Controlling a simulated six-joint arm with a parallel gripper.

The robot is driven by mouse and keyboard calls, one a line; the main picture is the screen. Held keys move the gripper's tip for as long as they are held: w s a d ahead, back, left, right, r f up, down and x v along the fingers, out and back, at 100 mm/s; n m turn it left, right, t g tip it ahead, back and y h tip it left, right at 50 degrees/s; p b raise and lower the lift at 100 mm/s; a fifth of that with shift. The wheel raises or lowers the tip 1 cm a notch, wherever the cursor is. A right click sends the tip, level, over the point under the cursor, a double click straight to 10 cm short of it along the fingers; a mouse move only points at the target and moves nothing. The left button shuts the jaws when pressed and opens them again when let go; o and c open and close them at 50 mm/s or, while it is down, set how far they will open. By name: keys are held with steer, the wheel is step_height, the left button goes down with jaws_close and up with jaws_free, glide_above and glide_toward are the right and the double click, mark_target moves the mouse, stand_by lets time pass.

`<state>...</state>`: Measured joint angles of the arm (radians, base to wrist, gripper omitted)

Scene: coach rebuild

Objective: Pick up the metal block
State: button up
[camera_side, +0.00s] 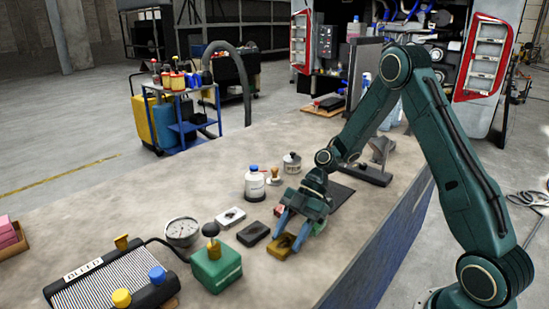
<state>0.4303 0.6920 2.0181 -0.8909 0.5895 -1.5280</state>
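My gripper (291,232) points down over the workbench (345,240), with its two blue fingers apart. A small brass-coloured block (279,248) lies on the bench at the fingertips, partly hidden by them. I cannot tell whether the fingers touch it. A dark grey block (253,234) lies just left of the gripper. A pale block with a dark top mark (230,217) lies further left. Which of these is the metal block is not plain from this view.
A green box with a black knob (216,266), a round gauge (182,231) and a panel marked BLEED (112,284) stand to the left. A white bottle (255,184), a small stamp (274,176) and a metal pot (292,163) stand behind. The bench front right is clear.

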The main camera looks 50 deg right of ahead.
mark_target(290, 238)
steer(key=c, duration=0.4)
step_height(290, 238, up, 20)
stand_by(0.8)
stand_by(0.5)
